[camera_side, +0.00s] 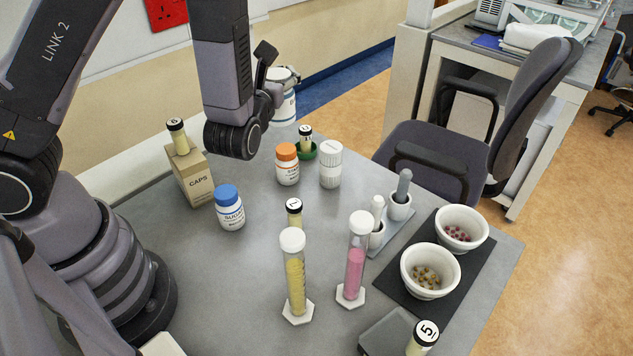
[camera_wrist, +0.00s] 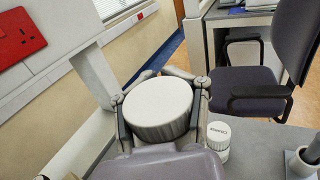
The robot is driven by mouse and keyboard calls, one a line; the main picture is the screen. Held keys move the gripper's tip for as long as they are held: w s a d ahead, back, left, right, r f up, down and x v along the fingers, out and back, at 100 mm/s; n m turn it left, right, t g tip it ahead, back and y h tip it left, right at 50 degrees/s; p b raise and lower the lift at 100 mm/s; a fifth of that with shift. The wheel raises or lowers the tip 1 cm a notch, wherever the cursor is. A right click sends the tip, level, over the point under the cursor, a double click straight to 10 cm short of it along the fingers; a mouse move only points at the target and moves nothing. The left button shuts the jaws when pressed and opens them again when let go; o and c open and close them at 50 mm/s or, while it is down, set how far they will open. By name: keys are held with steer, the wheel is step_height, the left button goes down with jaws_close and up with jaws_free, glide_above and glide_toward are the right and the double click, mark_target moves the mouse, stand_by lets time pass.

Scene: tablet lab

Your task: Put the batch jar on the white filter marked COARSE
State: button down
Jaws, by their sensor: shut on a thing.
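My gripper (camera_side: 272,80) is shut on a white jar with a ribbed white lid (camera_side: 285,106), held raised above the far part of the bench. It carries a label that I cannot read; I take it for the batch jar. In the wrist view its lid (camera_wrist: 158,108) fills the space between the fingers of my gripper (camera_wrist: 160,92). A white ribbed cylinder (camera_side: 330,168) stands upright on the bench, below and right of the held jar. It also shows in the wrist view (camera_wrist: 218,143), with small dark lettering that looks like COARSE. Nothing rests on its top.
An orange-capped jar (camera_side: 287,168) and a vial in a green holder (camera_side: 305,140) stand close beside the white cylinder. A blue-capped jar (camera_side: 229,210), a CAPS box (camera_side: 196,182), two tall tubes (camera_side: 295,280) (camera_side: 354,265), mortars and bowls (camera_side: 430,275) occupy the bench.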

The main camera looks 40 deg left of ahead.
steer(key=w+d+f, duration=0.1)
steer(key=w+f, duration=1.1)
steer(key=w, duration=0.1)
steer(key=shift+d+f, duration=0.15)
steer(key=shift+f, duration=0.15)
steer(key=shift+w, duration=0.1)
steer(key=shift+f, duration=0.2)
steer(key=c, duration=0.5)
jaws_free()
